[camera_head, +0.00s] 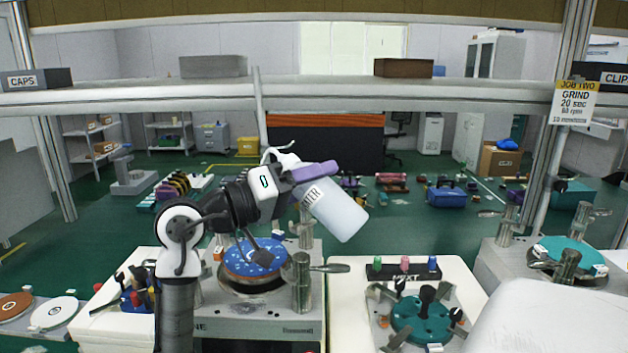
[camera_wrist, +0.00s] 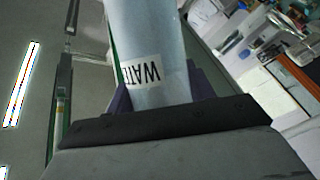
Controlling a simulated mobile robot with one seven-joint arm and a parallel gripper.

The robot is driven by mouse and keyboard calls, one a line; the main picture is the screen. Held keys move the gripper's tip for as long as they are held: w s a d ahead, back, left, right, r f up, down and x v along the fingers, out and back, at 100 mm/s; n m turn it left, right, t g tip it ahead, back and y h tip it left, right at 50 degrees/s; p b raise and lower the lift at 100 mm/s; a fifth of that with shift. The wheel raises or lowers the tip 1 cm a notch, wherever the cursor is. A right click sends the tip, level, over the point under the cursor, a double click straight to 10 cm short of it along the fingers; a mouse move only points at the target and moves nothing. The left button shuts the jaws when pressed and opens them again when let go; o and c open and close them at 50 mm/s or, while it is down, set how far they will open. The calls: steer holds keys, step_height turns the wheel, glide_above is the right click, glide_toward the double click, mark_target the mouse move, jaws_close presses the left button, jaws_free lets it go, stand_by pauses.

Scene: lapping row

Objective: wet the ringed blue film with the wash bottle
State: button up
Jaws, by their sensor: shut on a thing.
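The wash bottle (camera_head: 340,212) is white and is held in the air, tilted, with its base to the lower right and its cap and thin spout at the upper left. My gripper (camera_head: 312,176) has purple fingers shut around its body. In the wrist view the bottle (camera_wrist: 150,40) stands between the fingers of my gripper (camera_wrist: 158,92), its "WATER" label partly hidden. The blue film (camera_head: 254,257) lies on a round plate of the middle machine, below and left of the bottle. It bears white marks, and my arm hides part of it.
Metal posts with a lever (camera_head: 302,283) stand beside the blue film. A teal plate (camera_head: 566,252) is on the right machine. A teal fixture (camera_head: 418,320) and a dark "NEXT" rack (camera_head: 403,271) stand right of centre. A shelf (camera_head: 310,91) spans overhead.

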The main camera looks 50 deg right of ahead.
steer(key=shift+r+m+y, duration=0.1)
steer(key=shift+m+y, duration=0.4)
steer(key=shift+m, duration=0.3)
steer(key=shift+r+m+t+y+p, duration=0.15)
steer(key=shift+m+t+y+p, duration=0.25)
steer(key=shift+m+y+p, duration=0.4)
steer(key=shift+f+m, duration=0.2)
steer(key=shift+m, duration=0.1)
steer(key=shift+r, duration=0.1)
steer(key=shift+r+m+t+y+p, duration=0.1)
steer(key=shift+m+t+y+p, duration=0.4)
steer(key=shift+m, duration=0.4)
steer(key=shift+f, duration=0.2)
